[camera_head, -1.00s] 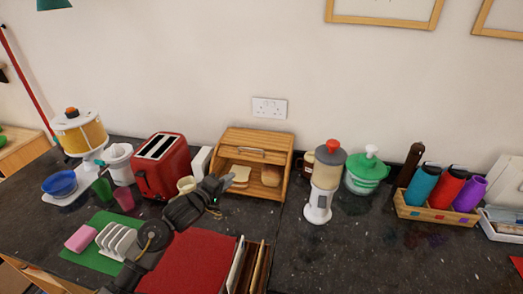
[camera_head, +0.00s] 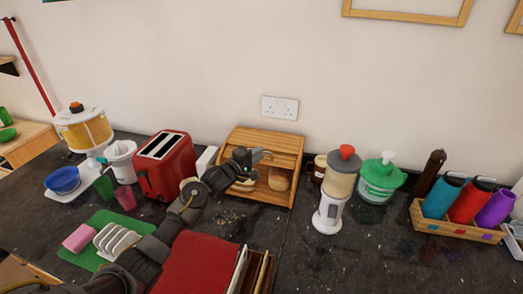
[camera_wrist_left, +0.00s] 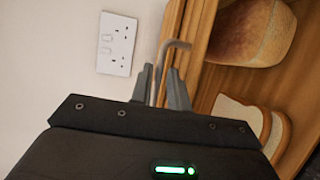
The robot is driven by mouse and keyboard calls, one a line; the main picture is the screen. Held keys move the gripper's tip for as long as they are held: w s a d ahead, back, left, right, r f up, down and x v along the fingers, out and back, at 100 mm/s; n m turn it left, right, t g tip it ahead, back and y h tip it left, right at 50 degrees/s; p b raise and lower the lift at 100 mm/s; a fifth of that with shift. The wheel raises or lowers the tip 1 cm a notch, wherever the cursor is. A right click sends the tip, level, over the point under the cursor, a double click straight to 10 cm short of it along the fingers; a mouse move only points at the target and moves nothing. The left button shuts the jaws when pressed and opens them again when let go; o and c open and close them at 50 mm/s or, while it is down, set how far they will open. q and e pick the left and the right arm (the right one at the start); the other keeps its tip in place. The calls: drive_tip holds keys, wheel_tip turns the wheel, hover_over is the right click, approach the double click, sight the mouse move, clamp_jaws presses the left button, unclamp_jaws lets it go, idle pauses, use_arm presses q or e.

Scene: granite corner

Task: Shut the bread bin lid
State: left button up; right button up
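The wooden bread bin (camera_head: 270,137) stands against the wall with its front open and its lid raised. A round loaf (camera_head: 279,179) and bread slices show inside; the slices are partly hidden by my left gripper (camera_head: 258,155). My left gripper is at the raised lid's front edge, by the metal handle. In the left wrist view the bent handle (camera_wrist_left: 178,43) runs down between the two fingers (camera_wrist_left: 160,82). The fingers are apart, and I see narrow gaps beside the handle. My right gripper is not in view.
A red toaster (camera_head: 165,165) stands left of the bin, and a white grinder with a red knob (camera_head: 333,195) stands right of it. A red book (camera_head: 200,262) lies in front, under my left arm. A wall socket (camera_head: 279,107) is behind.

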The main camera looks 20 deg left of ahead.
use_arm(q)
drive_tip(key=shift+x, duration=1.25)
drive_tip(key=shift+s, duration=0.1)
clamp_jaws()
